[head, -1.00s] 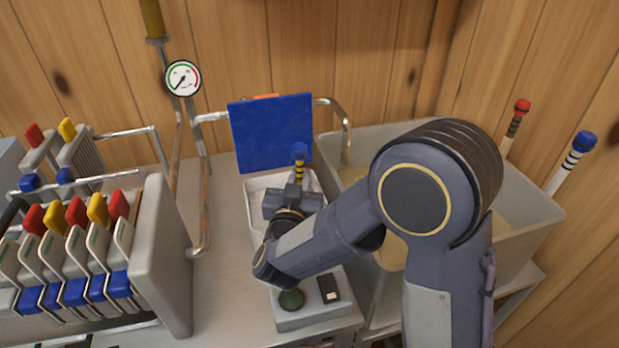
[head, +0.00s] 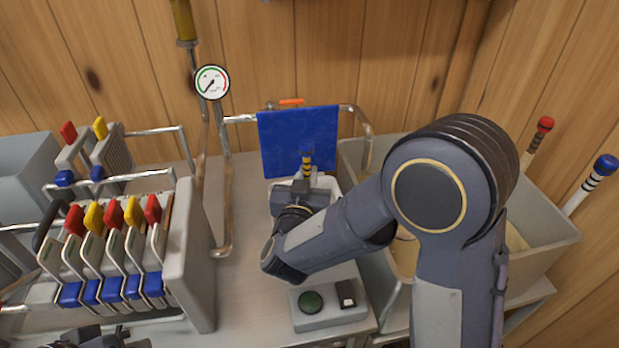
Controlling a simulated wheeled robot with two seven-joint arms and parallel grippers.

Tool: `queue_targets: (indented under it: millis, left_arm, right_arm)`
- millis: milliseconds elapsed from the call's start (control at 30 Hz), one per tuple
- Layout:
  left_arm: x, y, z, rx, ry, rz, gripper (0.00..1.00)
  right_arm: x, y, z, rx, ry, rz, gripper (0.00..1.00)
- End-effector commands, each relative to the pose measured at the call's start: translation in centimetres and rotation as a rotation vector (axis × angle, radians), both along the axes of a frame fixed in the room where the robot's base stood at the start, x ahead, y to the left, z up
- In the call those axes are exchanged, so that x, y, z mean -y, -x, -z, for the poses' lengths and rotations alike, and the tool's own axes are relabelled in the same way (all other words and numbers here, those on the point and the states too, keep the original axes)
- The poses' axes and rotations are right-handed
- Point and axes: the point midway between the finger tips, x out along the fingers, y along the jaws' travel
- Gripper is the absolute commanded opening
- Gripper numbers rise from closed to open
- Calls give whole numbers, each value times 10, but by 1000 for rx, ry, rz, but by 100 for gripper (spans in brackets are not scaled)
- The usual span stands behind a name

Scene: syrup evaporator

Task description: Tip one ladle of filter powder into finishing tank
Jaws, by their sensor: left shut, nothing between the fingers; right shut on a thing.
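My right gripper (head: 298,192) is shut on an upright handle with yellow and black bands and a blue tip (head: 307,160), over a white tray (head: 328,184). The lower end of this handle is hidden by the gripper and arm, so I cannot tell whether powder is on it. The large grey tank (head: 545,245) on the right holds something pale yellow and is partly covered by my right arm. I cannot tell for certain that it is the finishing tank. My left gripper (head: 100,338) is shut and empty at the bottom left edge, mostly cut off.
A blue panel (head: 300,140) hangs behind the tray. A filter press (head: 195,255) with coloured handles fills the left. A gauge (head: 212,82) and pipes stand behind. A switch box (head: 330,318) is in front. Red-tipped (head: 545,125) and blue-tipped (head: 605,165) handles rise by the tank.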

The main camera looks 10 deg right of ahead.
Motion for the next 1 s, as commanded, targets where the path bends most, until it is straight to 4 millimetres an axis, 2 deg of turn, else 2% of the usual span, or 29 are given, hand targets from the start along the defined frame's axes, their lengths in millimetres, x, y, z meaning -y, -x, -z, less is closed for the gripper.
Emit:
queue_targets:
  millis: [33,100,1000]
  left_arm:
    - [0,0,-11,0,0,0,0]
    - [0,0,-17,0,0,0,0]
    - [0,0,-90,0,0,0,0]
  right_arm:
    - [4,-5,-25,41,-13,17,0]
    - [5,-5,-33,42,-13,19,0]
    - [4,-4,-114,25,-6,16,0]
